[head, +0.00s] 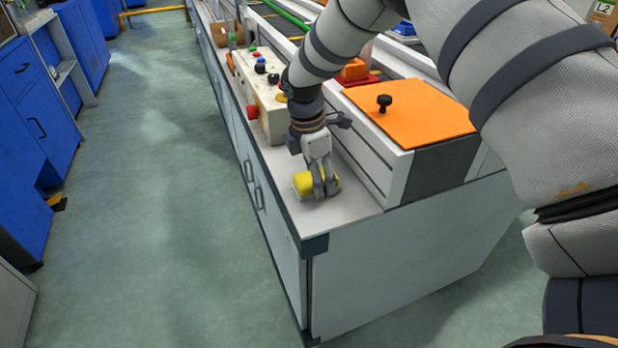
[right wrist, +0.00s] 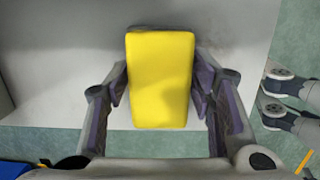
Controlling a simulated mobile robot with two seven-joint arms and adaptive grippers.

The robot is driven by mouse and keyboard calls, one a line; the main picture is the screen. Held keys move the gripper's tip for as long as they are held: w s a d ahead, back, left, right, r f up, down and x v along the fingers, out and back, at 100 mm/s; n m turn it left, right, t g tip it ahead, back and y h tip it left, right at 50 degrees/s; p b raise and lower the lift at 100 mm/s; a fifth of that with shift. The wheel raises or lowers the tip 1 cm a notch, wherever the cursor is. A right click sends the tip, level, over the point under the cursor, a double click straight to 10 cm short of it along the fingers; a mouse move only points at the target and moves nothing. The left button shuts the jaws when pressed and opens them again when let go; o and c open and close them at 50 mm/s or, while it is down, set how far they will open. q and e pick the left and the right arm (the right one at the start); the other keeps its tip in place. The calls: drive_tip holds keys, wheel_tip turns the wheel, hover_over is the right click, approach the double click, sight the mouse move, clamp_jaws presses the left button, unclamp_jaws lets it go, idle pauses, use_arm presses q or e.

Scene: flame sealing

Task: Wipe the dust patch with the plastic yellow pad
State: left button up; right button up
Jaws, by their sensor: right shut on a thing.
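The yellow pad (head: 303,183) is at the near end of the light grey bench top (head: 345,205). My right gripper (head: 322,188) points down and is shut on the pad. In the right wrist view the pad (right wrist: 160,80) sits between the two fingers of my right gripper (right wrist: 160,95), one on each side. The pad is low over the bench top; I cannot tell whether it touches. My left gripper is not in view.
A control box (head: 262,100) with a red button stands behind the gripper on the bench. A raised housing with an orange lid (head: 415,108) and black knob is close on the right. The bench's front and left edges are near. Blue cabinets (head: 40,130) stand across the floor.

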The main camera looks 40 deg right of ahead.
sight(345, 181)
drive_tip(key=shift+s+d+f, duration=0.1)
drive_tip(key=shift+s+d, duration=0.1)
drive_tip(key=shift+d, duration=0.4)
drive_tip(key=shift+s+d+f, duration=0.1)
drive_tip(key=shift+s+d, duration=0.05)
drive_tip(key=shift+d, duration=0.45)
drive_tip(key=shift+s+d+r, duration=0.1)
drive_tip(key=shift+s+d, duration=0.15)
drive_tip(key=shift+d, duration=0.6)
drive_tip(key=shift+s+d+r, duration=0.1)
drive_tip(key=shift+s+d, duration=0.1)
drive_tip(key=shift+d, duration=0.65)
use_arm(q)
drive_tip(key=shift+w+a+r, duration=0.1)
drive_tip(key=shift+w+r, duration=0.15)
use_arm(e)
drive_tip(key=r, duration=0.1)
drive_tip(key=r+p, duration=0.1)
drive_tip(key=r, duration=0.3)
drive_tip(key=shift+w+d+r+p, duration=0.1)
drive_tip(key=shift+d+r+p, duration=0.15)
drive_tip(key=shift+p, duration=0.05)
drive_tip(key=shift+c, duration=0.6)
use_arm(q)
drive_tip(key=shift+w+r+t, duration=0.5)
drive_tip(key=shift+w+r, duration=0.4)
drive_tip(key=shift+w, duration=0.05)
use_arm(e)
drive_tip(key=shift+r, duration=0.35)
